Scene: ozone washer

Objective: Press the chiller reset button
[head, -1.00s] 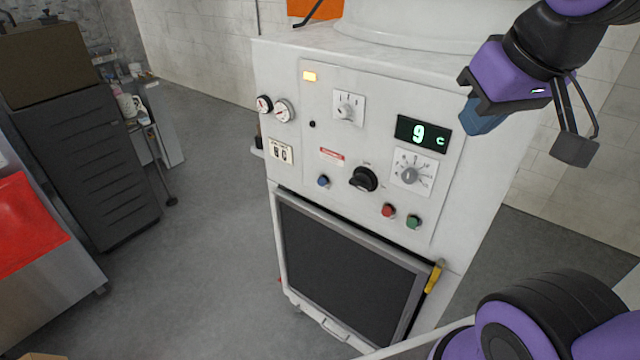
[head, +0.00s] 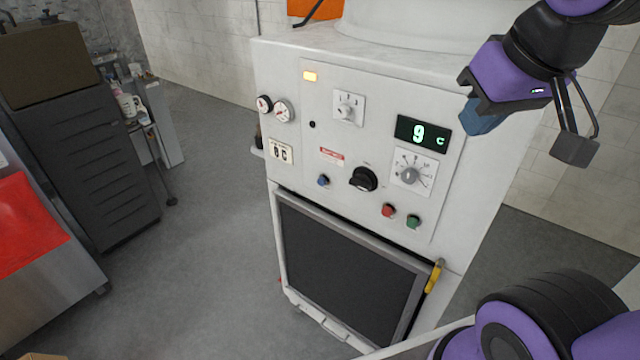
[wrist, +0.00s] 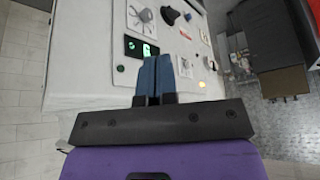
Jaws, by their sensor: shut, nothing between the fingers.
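The white machine's front panel (head: 445,205) carries a blue button (head: 323,180), a red button (head: 388,210) and a green button (head: 413,221). Their labels are too small to read, so I cannot tell which is the chiller reset. My gripper (head: 484,122) is in front of the panel's upper right, right of the lit green display (head: 423,134), and above and right of the buttons. Its blue fingers are shut and empty. The wrist view shows the fingers (wrist: 156,78) side by side, with the display (wrist: 140,48) just beyond them. The gripper appears apart from the panel.
The panel also has a large black knob (head: 363,179), a white dial (head: 410,174), a selector (head: 346,110), two gauges (head: 274,108) and a lit amber lamp (head: 310,76). A dark framed door (head: 345,265) with a yellow handle is below. Open floor (head: 210,240) lies left; a dark cabinet (head: 85,140) stands beyond.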

